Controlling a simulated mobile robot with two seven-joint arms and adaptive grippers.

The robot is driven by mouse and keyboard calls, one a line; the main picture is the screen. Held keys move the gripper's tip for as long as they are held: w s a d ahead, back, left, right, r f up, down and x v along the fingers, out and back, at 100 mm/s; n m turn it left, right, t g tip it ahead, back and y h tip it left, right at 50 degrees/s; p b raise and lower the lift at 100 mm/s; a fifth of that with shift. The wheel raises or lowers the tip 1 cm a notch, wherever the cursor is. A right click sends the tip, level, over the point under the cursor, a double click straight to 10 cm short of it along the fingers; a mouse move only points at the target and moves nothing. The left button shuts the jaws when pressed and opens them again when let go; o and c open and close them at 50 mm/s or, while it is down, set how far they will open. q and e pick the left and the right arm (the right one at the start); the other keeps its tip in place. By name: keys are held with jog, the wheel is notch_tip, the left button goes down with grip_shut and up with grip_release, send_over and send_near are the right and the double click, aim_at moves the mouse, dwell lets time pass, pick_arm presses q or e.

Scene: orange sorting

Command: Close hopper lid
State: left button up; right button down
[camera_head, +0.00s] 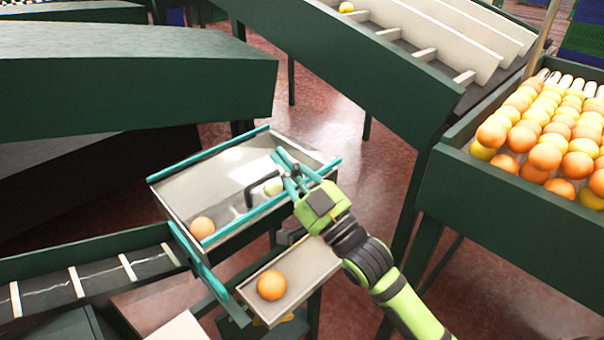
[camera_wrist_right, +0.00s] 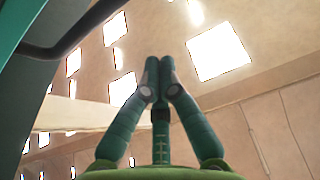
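The hopper (camera_head: 222,172) is a pale metal tray with teal edge bars, in the middle of the head view. An orange (camera_head: 202,228) lies in its front left corner, and a yellow-green fruit (camera_head: 273,187) lies near its right side. A black bent handle (camera_head: 262,185) stands at its front right; I cannot tell which panel is the lid. A dark bar, likely this handle, also crosses the upper left of the right wrist view (camera_wrist_right: 72,42). My right gripper (camera_head: 290,168) is beside the handle, over the hopper's right end. Its teal fingertips meet (camera_wrist_right: 160,75), with nothing visible between them. My left gripper is out of view.
A lower tray (camera_head: 247,291) with one orange (camera_head: 271,285) sits in front of the hopper. A conveyor (camera_head: 95,280) runs in from the left. A green crate (camera_head: 500,215) full of fruit stands right. Green machinery (camera_head: 140,75) fills the back left.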

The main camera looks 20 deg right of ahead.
aim_at(281, 187)
jog(key=shift+x, duration=0.9)
notch_tip(281, 187, down, 3)
jog(key=shift+f, duration=0.55)
jog(key=f+b, duration=0.2)
jog(key=f+t+b, duration=0.1)
jog(key=b, duration=0.1)
jog(key=shift+s+d, duration=0.1)
jog(key=shift+s, duration=0.15)
jog(key=shift+s+f+y+b, duration=0.1)
jog(key=shift+y+b, duration=0.2)
jog(key=shift+b, duration=0.2)
